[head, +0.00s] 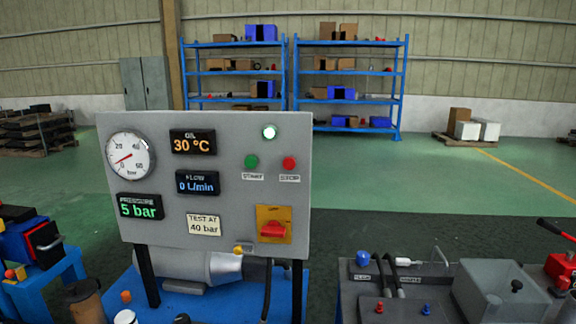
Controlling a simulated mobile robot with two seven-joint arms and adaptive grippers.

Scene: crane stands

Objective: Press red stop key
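The red stop key (289,163) is a small round button on the upper right of a grey control panel (225,140), above a label that reads STOP. A green start key (251,162) sits just to its left above its own label. A round lamp (269,132) above them is lit white-green. A red switch handle (272,230) is on a yellow plate at the panel's lower right. Neither of my grippers shows in the head view.
A pressure gauge (130,155) and displays reading 30 °C, 0 L/min and 5 bar fill the panel's left. Blue shelves (347,100) are far behind.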

